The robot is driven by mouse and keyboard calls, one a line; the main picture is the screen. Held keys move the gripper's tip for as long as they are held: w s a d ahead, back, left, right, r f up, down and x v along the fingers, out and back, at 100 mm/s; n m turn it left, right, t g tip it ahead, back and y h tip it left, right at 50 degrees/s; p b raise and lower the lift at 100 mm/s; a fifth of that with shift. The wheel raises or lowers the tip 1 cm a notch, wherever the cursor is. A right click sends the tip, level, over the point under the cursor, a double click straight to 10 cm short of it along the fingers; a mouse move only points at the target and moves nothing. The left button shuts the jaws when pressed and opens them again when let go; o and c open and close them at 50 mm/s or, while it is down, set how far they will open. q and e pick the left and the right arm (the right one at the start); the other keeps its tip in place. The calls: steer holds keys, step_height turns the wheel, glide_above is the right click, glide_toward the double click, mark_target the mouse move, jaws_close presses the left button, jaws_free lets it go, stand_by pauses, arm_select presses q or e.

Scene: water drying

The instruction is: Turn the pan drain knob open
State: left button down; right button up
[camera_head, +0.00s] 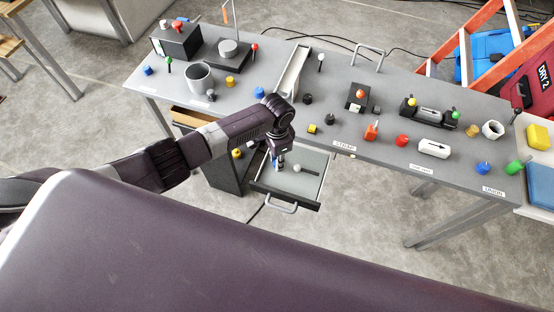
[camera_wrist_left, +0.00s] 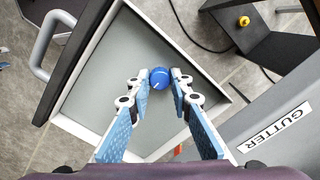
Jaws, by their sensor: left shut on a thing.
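A round blue knob (camera_wrist_left: 159,77) with a small white pointer mark sits between the fingertips of my left gripper (camera_wrist_left: 158,84) in the left wrist view. The gripper is shut on it, one finger on each side. The mark points toward the lower left of that view. Below and around the knob is the shallow grey pan (camera_wrist_left: 98,77), pulled out from under the table with its handle. In the head view my left gripper (camera_head: 279,164) reaches down over the left part of the pan (camera_head: 287,184) and hides the knob. My right gripper is not in view.
The grey table (camera_head: 215,112) carries several coloured knobs, a metal cup (camera_head: 199,77) and small fixtures. Its front edge, with a GUTTER label (camera_wrist_left: 281,127), lies beside the gripper. A pale ball (camera_head: 297,168) and dark bar show at the pan. An orange ladder (camera_head: 468,50) stands at the back right.

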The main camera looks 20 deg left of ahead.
arm_select(q)
steer(key=shift+w+r, duration=0.1)
steer(key=shift+w, duration=0.05)
steer(key=c, duration=1.7)
jaws_free()
steer(key=shift+c, duration=0.2)
step_height(320, 180, up, 12)
